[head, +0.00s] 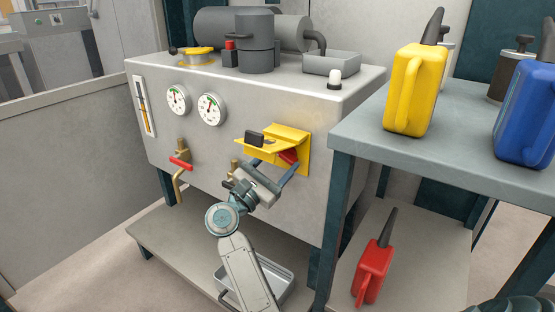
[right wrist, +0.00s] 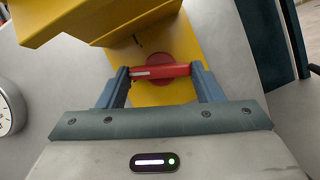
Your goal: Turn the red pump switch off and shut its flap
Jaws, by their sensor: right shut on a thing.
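The yellow switch plate (head: 303,165) is on the front of the grey machine cabinet. Its yellow flap (head: 262,147) stands open, sticking out above the switch, with a black grip (head: 254,138) on it. The red pump switch (head: 289,156) is under the flap, partly hidden in the head view. In the right wrist view its red bar (right wrist: 160,71) lies crosswise between the fingers, in front of a round red base. My right gripper (head: 279,168) is shut on this red bar from below the flap. The flap (right wrist: 105,18) hangs close over the fingers. My left gripper is not in view.
A brass tap with a red lever (head: 181,162) and two gauges (head: 211,109) are left of the flap. A bench (head: 365,140) with yellow (head: 408,95) and blue cans stands close on the right. A red can (head: 372,272) is on the shelf below.

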